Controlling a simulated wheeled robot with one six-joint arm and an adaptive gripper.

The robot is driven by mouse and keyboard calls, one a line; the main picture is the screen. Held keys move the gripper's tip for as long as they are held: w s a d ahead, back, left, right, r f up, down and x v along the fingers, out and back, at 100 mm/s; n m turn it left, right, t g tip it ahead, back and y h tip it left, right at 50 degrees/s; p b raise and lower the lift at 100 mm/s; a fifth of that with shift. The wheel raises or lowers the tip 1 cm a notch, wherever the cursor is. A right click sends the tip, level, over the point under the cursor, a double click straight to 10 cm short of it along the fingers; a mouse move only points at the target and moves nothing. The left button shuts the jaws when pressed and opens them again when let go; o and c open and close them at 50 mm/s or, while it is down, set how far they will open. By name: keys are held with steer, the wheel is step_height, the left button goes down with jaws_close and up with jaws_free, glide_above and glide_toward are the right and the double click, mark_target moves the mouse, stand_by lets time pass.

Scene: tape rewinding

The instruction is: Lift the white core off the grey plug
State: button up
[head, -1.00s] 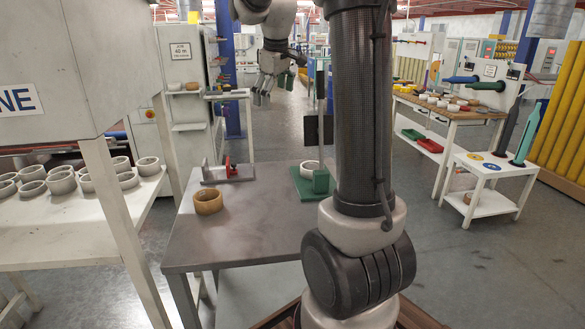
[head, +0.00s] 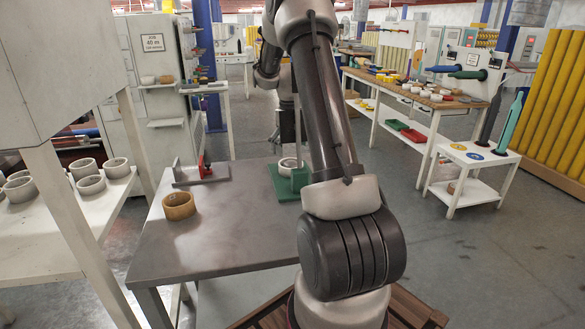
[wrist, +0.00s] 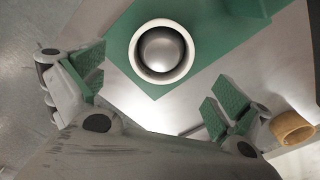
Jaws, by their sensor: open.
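The white core (wrist: 133,56) is a ring seated around the domed grey plug (wrist: 162,50) on a green base plate (wrist: 215,40) in the wrist view. In the head view the core (head: 288,163) shows small on the green stand (head: 284,190), partly covered by my arm. My gripper (wrist: 155,80) is open and empty in the wrist view. One green-padded finger is left of the core and the other lower right of it, both apart from it.
A brown tape roll (head: 179,206) stands on the grey table (head: 215,235), left of the stand; it also shows in the wrist view (wrist: 293,130). A red-and-grey fixture (head: 203,170) sits at the table's back. The table's front is clear. Several white rings stand on the left bench.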

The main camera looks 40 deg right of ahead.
mark_target(289, 162)
step_height(289, 162, down, 6)
steer(key=shift+r, duration=0.1)
steer(key=shift+c, duration=0.2)
steer(key=c, duration=0.9)
